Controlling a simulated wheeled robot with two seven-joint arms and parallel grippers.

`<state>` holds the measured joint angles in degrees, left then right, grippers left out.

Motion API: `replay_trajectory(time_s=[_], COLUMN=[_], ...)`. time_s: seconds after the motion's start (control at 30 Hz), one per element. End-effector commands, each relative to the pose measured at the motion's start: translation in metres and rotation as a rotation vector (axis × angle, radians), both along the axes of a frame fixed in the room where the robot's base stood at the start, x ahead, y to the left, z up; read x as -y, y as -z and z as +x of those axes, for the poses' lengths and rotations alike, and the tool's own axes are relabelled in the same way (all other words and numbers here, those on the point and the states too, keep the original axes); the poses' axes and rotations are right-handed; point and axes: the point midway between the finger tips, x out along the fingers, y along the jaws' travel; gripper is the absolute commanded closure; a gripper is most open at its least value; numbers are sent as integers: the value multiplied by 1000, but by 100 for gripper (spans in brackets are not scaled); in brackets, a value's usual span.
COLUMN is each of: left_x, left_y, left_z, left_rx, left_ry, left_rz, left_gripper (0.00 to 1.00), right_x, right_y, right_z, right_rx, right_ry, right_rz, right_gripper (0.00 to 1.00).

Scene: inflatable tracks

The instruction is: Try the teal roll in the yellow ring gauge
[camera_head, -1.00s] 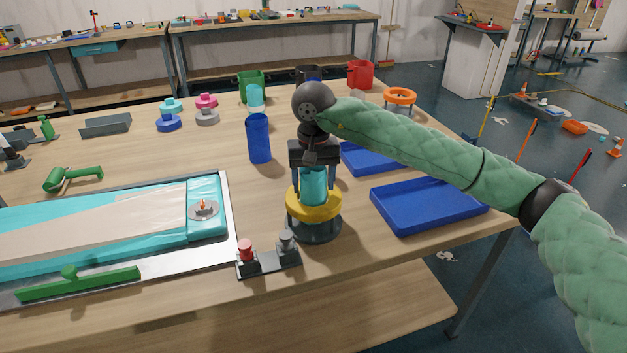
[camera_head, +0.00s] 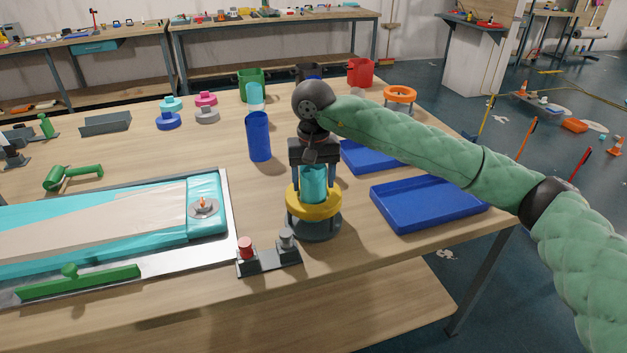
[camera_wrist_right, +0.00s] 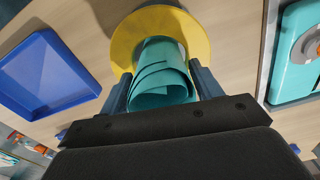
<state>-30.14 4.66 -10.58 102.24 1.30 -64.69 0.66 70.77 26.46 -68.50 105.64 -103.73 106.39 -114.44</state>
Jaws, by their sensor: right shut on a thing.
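The teal roll (camera_head: 313,183) is upright in my right gripper (camera_head: 314,172), which is shut on it. The roll's lower end is at the opening of the yellow ring gauge (camera_head: 314,208), which stands on a grey base. In the right wrist view the teal roll (camera_wrist_right: 160,80) shows its spiral end between the fingers of my right gripper (camera_wrist_right: 162,88). The yellow ring (camera_wrist_right: 195,35) surrounds the roll's far end there. How deep the roll sits in the ring is hidden. My left gripper is not in view.
Two blue trays (camera_head: 430,204) lie to the right of the gauge. A blue cup (camera_head: 259,137) stands behind it to the left. A two-post fixture (camera_head: 268,259) with a red knob is at the front. A teal inflatable track (camera_head: 207,223) lies on the left.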

Motion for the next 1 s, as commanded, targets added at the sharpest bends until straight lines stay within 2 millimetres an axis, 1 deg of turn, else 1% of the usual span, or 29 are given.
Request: replay_trajectory(time_s=[0.27, 1.0], left_x=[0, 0], left_y=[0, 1], left_z=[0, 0], left_rx=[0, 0], left_ry=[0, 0], left_rz=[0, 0], left_gripper=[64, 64], right_x=[0, 0], right_y=[-4, -39], right_z=[0, 0], right_rx=[1, 2], right_ry=[0, 0], right_rz=[0, 0], right_gripper=[69, 69])
